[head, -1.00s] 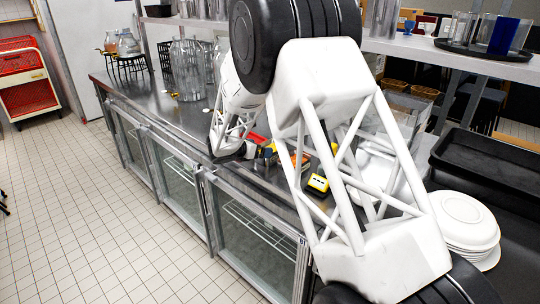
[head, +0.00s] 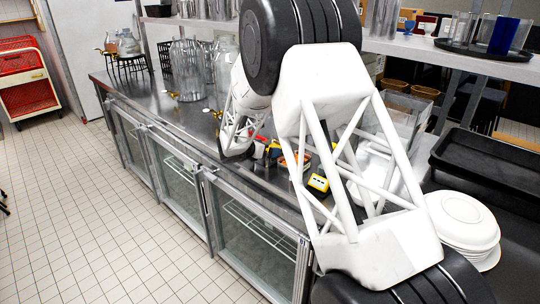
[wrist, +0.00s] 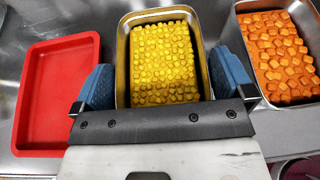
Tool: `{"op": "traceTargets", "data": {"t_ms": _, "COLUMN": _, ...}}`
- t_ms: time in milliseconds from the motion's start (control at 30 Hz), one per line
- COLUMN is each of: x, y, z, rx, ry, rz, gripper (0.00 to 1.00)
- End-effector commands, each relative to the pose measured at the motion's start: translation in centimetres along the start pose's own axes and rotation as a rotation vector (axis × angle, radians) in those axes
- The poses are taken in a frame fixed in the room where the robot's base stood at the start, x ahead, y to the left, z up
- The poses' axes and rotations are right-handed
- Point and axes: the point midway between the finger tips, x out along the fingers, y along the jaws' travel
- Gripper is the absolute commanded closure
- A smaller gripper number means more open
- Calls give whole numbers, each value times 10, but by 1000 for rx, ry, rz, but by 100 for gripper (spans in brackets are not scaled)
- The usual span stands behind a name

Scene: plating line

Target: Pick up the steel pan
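A steel pan (wrist: 122,50) filled with yellow pieces lies below my gripper (wrist: 162,68) in the wrist view. My gripper is open, with one blue finger on each side of this pan; I cannot tell whether they touch it. The near end of the pan is hidden behind the gripper's body. A second steel pan (wrist: 257,8) with orange pieces lies to the right of the right finger. In the head view my fingers are hidden behind my own arm.
A red tray (wrist: 28,100) lies left of the left finger. Stacked white plates (head: 465,225) and a black tray (head: 490,165) are at the right. Clear containers (head: 187,70) stand farther back.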

Motion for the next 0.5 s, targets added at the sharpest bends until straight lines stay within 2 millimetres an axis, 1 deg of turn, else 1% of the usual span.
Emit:
{"op": "traceTargets", "data": {"t_ms": 33, "x": 0, "y": 0, "z": 0, "rx": 0, "ry": 0, "rz": 0, "gripper": 8}}
{"op": "traceTargets", "data": {"t_ms": 200, "x": 0, "y": 0, "z": 0, "rx": 0, "ry": 0, "rz": 0, "gripper": 34}}
{"op": "traceTargets", "data": {"t_ms": 300, "x": 0, "y": 0, "z": 1, "rx": 1, "ry": -1, "rz": 0, "gripper": 46}}
{"op": "traceTargets", "data": {"t_ms": 500, "x": 0, "y": 0, "z": 1, "rx": 1, "ry": -1, "rz": 0, "gripper": 46}}
